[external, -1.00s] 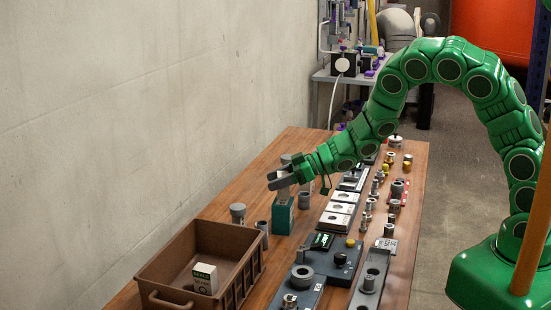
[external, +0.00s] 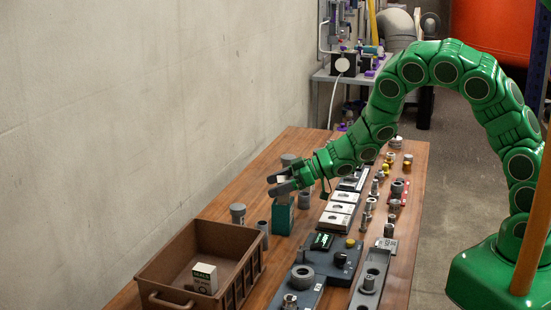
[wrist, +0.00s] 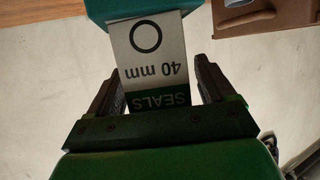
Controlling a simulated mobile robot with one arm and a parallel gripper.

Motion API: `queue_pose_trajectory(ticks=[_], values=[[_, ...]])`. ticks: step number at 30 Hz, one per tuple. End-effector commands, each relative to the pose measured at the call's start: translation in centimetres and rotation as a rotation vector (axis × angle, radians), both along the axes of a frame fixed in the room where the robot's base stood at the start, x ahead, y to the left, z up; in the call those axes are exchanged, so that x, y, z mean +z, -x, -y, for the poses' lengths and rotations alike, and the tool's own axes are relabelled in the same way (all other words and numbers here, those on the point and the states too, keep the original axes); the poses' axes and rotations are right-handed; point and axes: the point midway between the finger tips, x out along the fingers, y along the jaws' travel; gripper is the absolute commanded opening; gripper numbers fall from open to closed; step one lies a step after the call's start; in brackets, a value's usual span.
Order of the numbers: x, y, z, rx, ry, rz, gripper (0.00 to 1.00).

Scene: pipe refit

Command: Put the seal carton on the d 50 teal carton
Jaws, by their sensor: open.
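A white seal carton (wrist: 150,62) with a green band, marked "SEALS" and "40 mm", is between the fingers of my gripper (wrist: 153,75) in the wrist view. The fingers are spread, with a gap beside the carton at the right. The carton's far end meets the teal carton (wrist: 125,8). In the external view the teal carton (external: 283,219) stands upright on the bench, directly below my gripper (external: 274,184). The fingers hide most of the held-height seal carton there. Another white and green seal carton (external: 204,279) stands in the brown bin.
The brown bin (external: 171,245) is at the bench's near left. Grey pipe fittings (external: 238,212) stand close to the teal carton, with another (external: 304,199) just right of it. Plates and several metal fittings fill the bench's right side. The wall runs along the left.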

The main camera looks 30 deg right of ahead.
Motion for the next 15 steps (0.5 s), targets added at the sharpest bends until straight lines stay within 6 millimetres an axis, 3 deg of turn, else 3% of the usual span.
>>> queue_pose_trajectory(ticks=[5, 15], values=[[0.6, 0.2, 0.6, -0.001, 0.000, 0.002, 0.83], [2.2, 1.7, 4.5, -0.002, 0.002, 0.002, 0.83]])
